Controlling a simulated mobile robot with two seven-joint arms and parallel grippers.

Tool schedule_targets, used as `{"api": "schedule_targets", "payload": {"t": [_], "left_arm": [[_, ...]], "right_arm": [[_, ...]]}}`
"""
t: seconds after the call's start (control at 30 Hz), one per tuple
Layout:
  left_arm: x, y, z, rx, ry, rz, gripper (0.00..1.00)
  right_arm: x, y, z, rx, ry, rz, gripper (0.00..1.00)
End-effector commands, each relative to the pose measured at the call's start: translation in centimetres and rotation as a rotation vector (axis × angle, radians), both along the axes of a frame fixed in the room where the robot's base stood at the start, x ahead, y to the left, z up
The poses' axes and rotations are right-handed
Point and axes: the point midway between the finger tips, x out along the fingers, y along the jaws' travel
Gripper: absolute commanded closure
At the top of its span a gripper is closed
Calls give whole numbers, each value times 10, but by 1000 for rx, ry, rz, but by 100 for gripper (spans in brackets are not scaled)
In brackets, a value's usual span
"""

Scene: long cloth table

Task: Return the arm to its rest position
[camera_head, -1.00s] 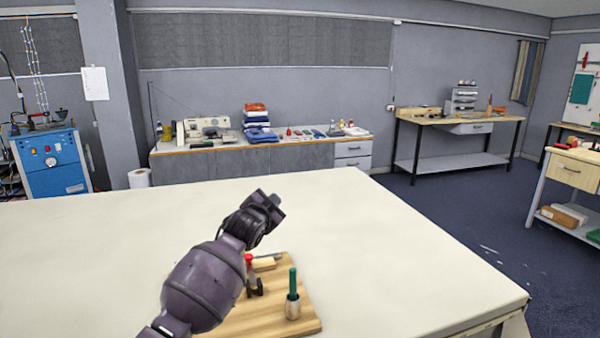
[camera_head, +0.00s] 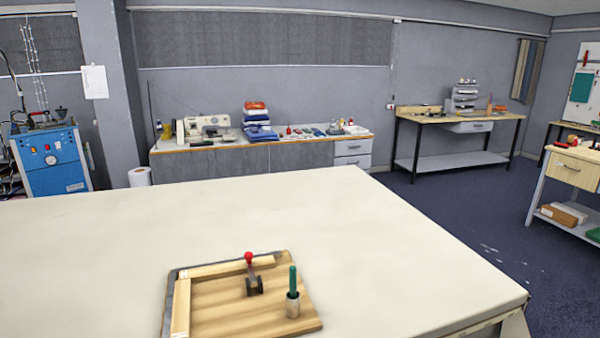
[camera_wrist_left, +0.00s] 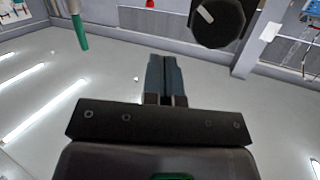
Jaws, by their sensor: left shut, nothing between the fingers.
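My left arm is out of the head view. My left gripper (camera_wrist_left: 166,62) shows in the left wrist view, with its two dark fingers together and nothing between them. It is clear of the table in that view, with ceiling lights behind it. My right gripper is in neither view. In the head view a wooden board (camera_head: 225,317) lies at the near side of the cloth table (camera_head: 400,240).
The board carries light wooden strips, a red-knobbed lever (camera_head: 249,258) and a green-handled tool (camera_head: 293,280) standing in a small cup (camera_head: 293,305). The table around the board is bare. A blue machine (camera_head: 52,162) and workbenches stand beyond.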

Motion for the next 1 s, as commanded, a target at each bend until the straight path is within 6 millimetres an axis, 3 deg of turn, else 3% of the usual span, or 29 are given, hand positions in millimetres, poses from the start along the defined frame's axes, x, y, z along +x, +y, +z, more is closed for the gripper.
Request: {"api": "schedule_targets", "payload": {"t": [0.03,0.3,0.5,0.63,1.0], "left_arm": [[-21,8,-14,-2,35,18,100],[-125,41,-89,0,235,99,100],[-175,50,-120,2,334,129,100],[-185,52,-126,2,354,134,100],[-185,52,-126,2,354,134,100]], "right_arm": [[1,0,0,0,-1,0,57],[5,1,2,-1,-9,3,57],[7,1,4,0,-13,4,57],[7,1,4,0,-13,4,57],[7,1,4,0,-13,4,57]]}}
